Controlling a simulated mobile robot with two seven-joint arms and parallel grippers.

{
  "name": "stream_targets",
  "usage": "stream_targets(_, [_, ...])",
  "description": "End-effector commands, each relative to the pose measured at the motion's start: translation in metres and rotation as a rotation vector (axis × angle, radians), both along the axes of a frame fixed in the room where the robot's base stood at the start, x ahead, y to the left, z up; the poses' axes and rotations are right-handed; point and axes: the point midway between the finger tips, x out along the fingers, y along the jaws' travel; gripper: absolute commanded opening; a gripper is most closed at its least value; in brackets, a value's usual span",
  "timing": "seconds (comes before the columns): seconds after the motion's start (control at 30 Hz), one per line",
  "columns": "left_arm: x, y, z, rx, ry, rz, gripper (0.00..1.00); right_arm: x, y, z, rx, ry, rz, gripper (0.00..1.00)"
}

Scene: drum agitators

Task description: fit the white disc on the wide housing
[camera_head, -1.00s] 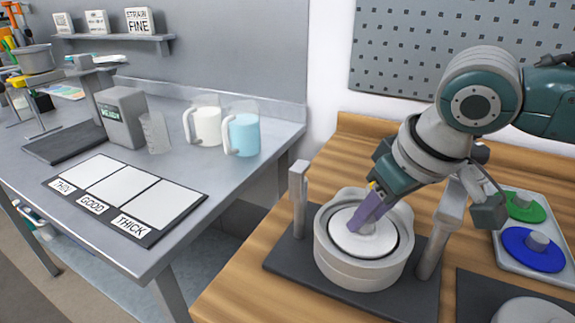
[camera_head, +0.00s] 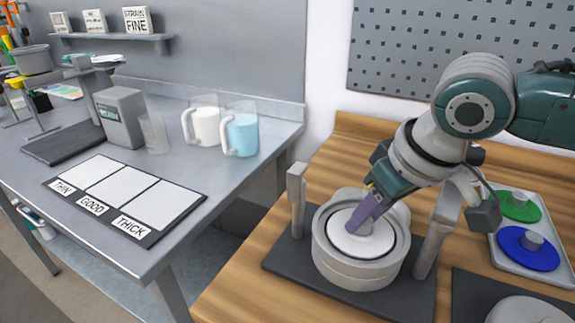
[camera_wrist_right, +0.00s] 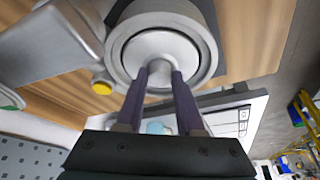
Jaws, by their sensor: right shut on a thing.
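The white disc (camera_head: 347,240) lies inside the round rim of the wide grey housing (camera_head: 362,273), which stands on a dark base between two grey posts. A dark ring-shaped line shows around the disc; I cannot tell whether it is fully seated. My right gripper (camera_head: 365,217), with purple fingers, is shut on the disc's centre knob. The right wrist view shows the fingers on both sides of the knob (camera_wrist_right: 158,73), with the disc (camera_wrist_right: 135,52) within the housing rim (camera_wrist_right: 212,50). My left gripper is not in view.
A tray (camera_head: 549,276) with a green disc (camera_head: 519,206) and a blue disc (camera_head: 528,247) lies at the right. Another round grey part (camera_head: 527,310) sits at the bottom right edge. A metal bench (camera_head: 150,255) with two jugs (camera_head: 241,133) stands at the left.

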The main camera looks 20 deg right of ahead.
Motion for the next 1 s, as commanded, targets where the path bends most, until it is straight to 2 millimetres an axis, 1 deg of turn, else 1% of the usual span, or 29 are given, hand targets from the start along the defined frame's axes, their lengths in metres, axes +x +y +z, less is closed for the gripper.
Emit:
stream_targets(0.27, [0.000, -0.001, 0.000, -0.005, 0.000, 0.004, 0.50, 0.000, 0.000, -0.001, 0.000, -0.001, 0.000, 0.00])
stream_targets(0.63, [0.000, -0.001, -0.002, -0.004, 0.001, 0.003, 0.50, 0.000, 0.000, -0.011, 0.000, -0.001, 0.000, 0.00])
stream_targets(1.0, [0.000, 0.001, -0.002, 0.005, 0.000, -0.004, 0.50, 0.000, 0.000, -0.012, 0.000, -0.001, 0.000, 0.00])
